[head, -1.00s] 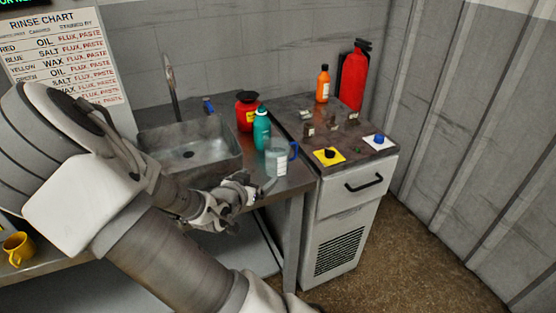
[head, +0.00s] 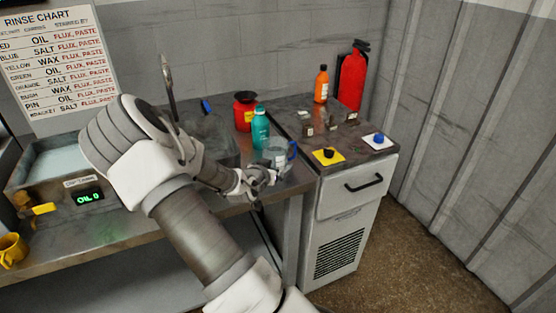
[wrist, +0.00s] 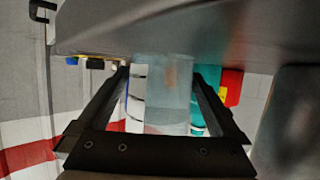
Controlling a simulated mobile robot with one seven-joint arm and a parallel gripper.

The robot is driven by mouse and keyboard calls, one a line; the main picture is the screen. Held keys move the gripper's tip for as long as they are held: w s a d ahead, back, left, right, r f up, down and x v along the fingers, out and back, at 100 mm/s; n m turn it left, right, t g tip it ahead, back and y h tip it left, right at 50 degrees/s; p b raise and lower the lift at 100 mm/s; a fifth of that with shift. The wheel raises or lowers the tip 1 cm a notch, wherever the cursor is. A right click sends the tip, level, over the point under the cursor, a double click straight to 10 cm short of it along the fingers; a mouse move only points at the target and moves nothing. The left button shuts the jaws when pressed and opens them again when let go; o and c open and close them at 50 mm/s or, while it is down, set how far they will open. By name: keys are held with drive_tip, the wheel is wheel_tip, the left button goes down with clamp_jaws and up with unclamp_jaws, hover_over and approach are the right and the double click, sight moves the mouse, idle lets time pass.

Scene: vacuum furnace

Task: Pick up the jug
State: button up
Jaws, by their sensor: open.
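The jug (head: 276,154) is clear, with a pale label and a blue handle on its right side. It stands upright on the metal counter near its right end. My gripper (head: 268,174) is open at the near side of the jug in the head view. In the wrist view the clear jug (wrist: 166,92) shows between the two spread fingers of my gripper (wrist: 160,82). I cannot tell whether either finger touches it. My gripper hides the jug's lower part in the head view.
A teal bottle (head: 260,130) stands close behind the jug, with a red jar (head: 245,112) behind that. A red extinguisher (head: 352,80) stands behind. My arm covers much of the sink.

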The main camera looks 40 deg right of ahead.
sight(276, 152)
drive_tip(key=shift+x, duration=0.95)
drive_tip(key=shift+c, duration=0.2)
drive_tip(key=c, duration=1.2)
drive_tip(key=shift+o, duration=0.2)
drive_tip(key=shift+w+r, duration=0.1)
drive_tip(key=shift+r, duration=0.15)
drive_tip(key=shift+r, duration=1.95)
drive_tip(key=s+r, duration=0.1)
drive_tip(key=s, duration=0.1)
drive_tip(key=s+d+r, duration=0.1)
drive_tip(key=s+r, duration=0.1)
drive_tip(key=s, duration=0.1)
drive_tip(key=s+d+r, duration=0.1)
drive_tip(key=s, duration=0.1)
drive_tip(key=shift+s+d+r, duration=0.2)
drive_tip(key=shift+s+r, duration=0.1)
drive_tip(key=shift+s, duration=0.1)
drive_tip(key=shift+s+d+r+p, duration=0.15)
drive_tip(key=shift+s+r, duration=0.2)
drive_tip(key=shift+s, duration=0.2)
drive_tip(key=shift+s+d+r+p, duration=0.1)
drive_tip(key=shift+s+d+r, duration=0.1)
drive_tip(key=shift+s+r, duration=0.3)
drive_tip(key=shift+s+d+r+p, duration=0.1)
drive_tip(key=shift+s+d+r, duration=0.1)
drive_tip(key=shift+s, duration=0.45)
